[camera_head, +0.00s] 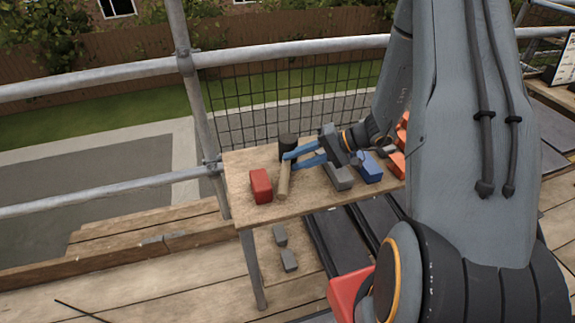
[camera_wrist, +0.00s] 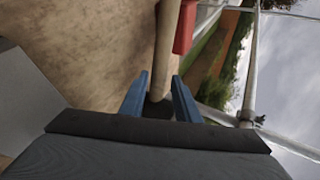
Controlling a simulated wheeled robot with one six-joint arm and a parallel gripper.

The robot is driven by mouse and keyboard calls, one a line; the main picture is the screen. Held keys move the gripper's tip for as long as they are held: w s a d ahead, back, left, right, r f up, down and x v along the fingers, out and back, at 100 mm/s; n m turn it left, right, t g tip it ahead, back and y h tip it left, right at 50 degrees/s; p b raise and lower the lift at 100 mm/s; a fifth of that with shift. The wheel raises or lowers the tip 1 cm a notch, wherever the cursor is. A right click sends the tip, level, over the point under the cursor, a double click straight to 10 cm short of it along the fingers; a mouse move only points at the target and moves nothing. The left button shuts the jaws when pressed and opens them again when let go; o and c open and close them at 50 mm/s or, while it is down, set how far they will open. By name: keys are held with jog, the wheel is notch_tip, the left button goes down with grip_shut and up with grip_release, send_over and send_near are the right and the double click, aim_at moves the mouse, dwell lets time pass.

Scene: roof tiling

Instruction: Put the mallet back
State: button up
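The mallet has a black head (camera_head: 288,142) and a pale wooden handle (camera_head: 283,182). It is at the left part of the wooden table (camera_head: 237,190), its handle pointing toward the table's front edge. My gripper (camera_head: 288,161) reaches in from the right with its two blue fingers at the handle, close to the head. In the wrist view the handle (camera_wrist: 166,45) runs up between the spread fingers (camera_wrist: 160,76), with a gap on its left side. The dark head lies between the fingers, partly hidden. I cannot tell whether the right finger touches the handle.
A red block (camera_head: 261,186) stands just left of the handle. A grey block (camera_head: 341,177), a blue block (camera_head: 370,167) and orange pieces (camera_head: 397,163) are to the right. Scaffold poles (camera_head: 110,78) and mesh stand behind. Two small grey pieces (camera_head: 289,261) lie below the table.

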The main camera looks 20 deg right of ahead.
jog(key=b+v, duration=0.2)
jog(key=v, duration=0.6)
jog(key=s+a+r+n+g+h, duration=0.2)
jog(key=s+a+r+h, duration=0.1)
jog(key=s, duration=0.5)
jog(key=s+a+r+n+g+h, duration=0.2)
jog(key=s+a+r+h, duration=0.2)
jog(key=s+a+h, duration=0.2)
jog(key=shift+s+h, duration=1.05)
jog(key=shift+h, duration=0.05)
